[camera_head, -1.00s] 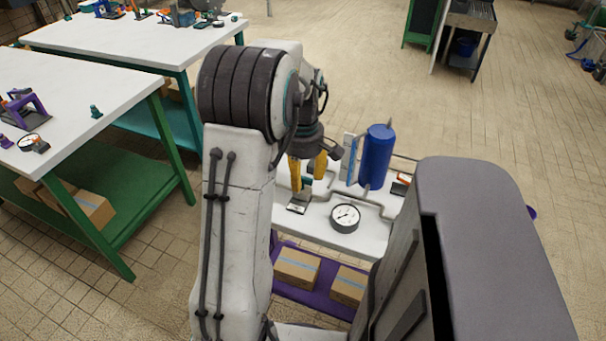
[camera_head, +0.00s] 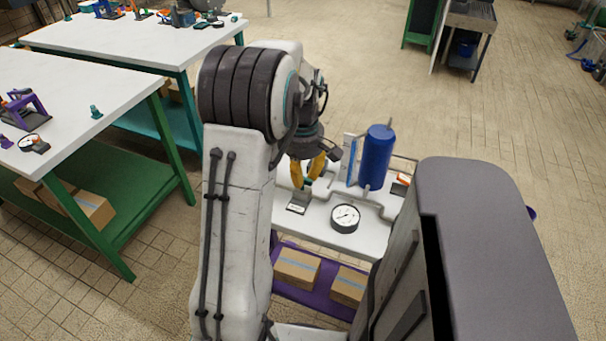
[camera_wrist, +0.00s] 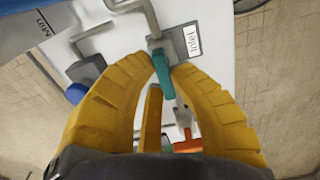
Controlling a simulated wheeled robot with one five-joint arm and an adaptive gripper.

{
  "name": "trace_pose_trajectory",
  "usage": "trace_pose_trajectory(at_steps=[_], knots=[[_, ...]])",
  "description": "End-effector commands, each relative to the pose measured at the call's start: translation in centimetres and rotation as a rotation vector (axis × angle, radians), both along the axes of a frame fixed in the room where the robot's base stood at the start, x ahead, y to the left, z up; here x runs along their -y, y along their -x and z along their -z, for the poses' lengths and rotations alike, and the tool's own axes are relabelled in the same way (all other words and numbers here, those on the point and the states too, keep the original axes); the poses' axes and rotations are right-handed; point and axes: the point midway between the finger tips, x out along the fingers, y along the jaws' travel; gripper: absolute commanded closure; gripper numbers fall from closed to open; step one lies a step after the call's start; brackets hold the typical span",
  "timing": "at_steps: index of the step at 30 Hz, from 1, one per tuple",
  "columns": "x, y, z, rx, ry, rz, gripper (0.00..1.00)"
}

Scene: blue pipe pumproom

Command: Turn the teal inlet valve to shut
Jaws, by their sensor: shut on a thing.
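The teal inlet valve handle (camera_wrist: 163,78) stands at its grey valve body beside a white "Inlet" label (camera_wrist: 192,40) in the wrist view. My gripper (camera_wrist: 166,68) has its yellow fingers on both sides of the handle, with the tips drawn in on it. In the head view my gripper (camera_head: 306,182) is over the white pump bench (camera_head: 328,238), and only a small bit of teal shows between the fingers. The valve's lower end is partly hidden by the fingers.
A blue tank (camera_head: 377,158), grey pipes and a round gauge (camera_head: 345,217) stand on the bench. The wrist view shows a yellow bar (camera_wrist: 151,120) between my fingers, an orange handle (camera_wrist: 187,146) and a blue knob (camera_wrist: 76,94) close by.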

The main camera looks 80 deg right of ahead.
Motion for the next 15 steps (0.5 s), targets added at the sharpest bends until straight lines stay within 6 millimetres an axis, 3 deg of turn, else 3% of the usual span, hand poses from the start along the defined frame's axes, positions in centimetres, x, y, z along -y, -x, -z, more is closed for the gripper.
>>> trace_pose_trajectory(at_steps=[15], knots=[[-0.13, 0.19, 0.01, 0.0, -0.002, 0.421, 1.0]])
